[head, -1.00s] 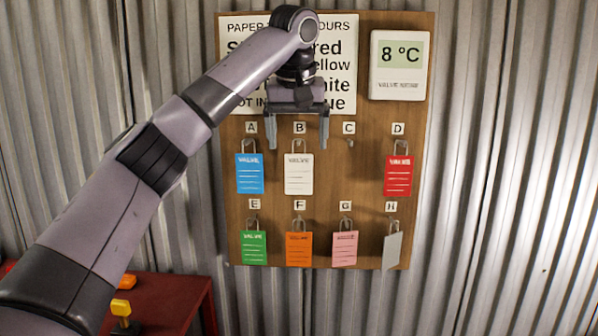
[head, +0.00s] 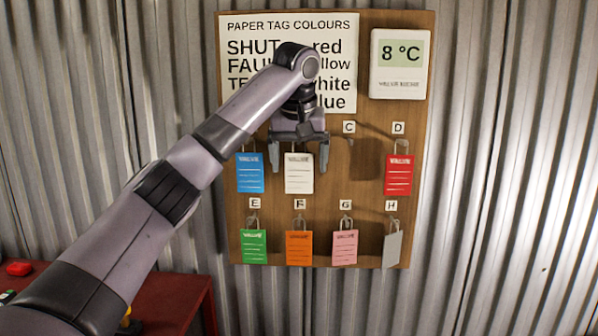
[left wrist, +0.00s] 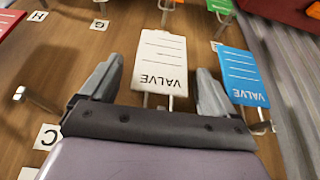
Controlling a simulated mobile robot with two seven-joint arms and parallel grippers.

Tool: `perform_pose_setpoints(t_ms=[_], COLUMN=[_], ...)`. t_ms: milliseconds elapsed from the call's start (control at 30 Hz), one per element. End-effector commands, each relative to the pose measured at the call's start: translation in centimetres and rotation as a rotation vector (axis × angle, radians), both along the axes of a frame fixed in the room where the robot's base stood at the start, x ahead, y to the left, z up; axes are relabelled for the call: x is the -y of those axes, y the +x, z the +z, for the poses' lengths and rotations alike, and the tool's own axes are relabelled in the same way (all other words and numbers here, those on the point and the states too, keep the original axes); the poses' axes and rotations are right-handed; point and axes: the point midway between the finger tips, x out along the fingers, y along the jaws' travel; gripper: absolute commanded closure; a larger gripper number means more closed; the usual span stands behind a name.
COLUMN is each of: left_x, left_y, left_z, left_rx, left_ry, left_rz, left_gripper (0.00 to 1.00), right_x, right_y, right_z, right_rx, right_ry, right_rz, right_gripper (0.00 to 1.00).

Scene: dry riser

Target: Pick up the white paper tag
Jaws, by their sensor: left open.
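The white paper tag (head: 299,174), marked VALVE with ruled lines, hangs on the board in the upper row, between the blue tag and the empty hook place by C. My left gripper (head: 300,168) is open, its fingers pointing down on either side of the tag's upper part. In the left wrist view the white tag (left wrist: 160,62) lies between the two open fingers (left wrist: 155,90), apart from both. The tag's hook and the letter B are hidden behind my gripper in the head view. My right gripper is not in view.
The blue tag (head: 250,173) hangs close to the left finger. A red tag (head: 398,175) hangs by D. Green (head: 254,247), orange (head: 299,248), pink (head: 345,248) and grey (head: 392,250) tags hang below. A red table (head: 175,300) stands at the lower left.

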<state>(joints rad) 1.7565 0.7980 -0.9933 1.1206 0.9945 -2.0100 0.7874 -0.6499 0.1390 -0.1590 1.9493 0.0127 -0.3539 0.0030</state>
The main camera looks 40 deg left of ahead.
Motion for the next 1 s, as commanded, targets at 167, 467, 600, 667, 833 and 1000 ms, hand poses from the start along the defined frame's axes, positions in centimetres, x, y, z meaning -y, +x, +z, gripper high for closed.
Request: perform_pose_setpoints(t_ms=[167, 467, 600, 667, 833, 1000], left_x=[0.0, 0.0, 0.0, 0.0, 0.0, 0.9], left_y=[0.0, 0.0, 0.0, 0.0, -0.1, -1.2], left_z=[0.0, 0.1, 0.3, 0.5, 1.7, 1.9], left_rx=[0.000, 0.000, 0.002, 0.000, 0.000, 0.007], left_ry=[0.000, 0.000, 0.000, 0.000, 0.001, 0.006], left_rz=[0.000, 0.000, 0.001, 0.001, 0.001, 0.000], left_gripper=[0.63, 0.70, 0.70, 0.70, 0.70, 0.70], right_x=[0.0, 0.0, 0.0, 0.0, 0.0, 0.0], right_y=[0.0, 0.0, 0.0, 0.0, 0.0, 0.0], right_z=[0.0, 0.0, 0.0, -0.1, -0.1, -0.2], right_rx=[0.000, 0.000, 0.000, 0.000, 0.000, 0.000], right_ry=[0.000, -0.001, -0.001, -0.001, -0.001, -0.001], right_rz=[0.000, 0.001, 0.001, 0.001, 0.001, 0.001], right_gripper=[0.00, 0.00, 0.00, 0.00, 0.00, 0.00])
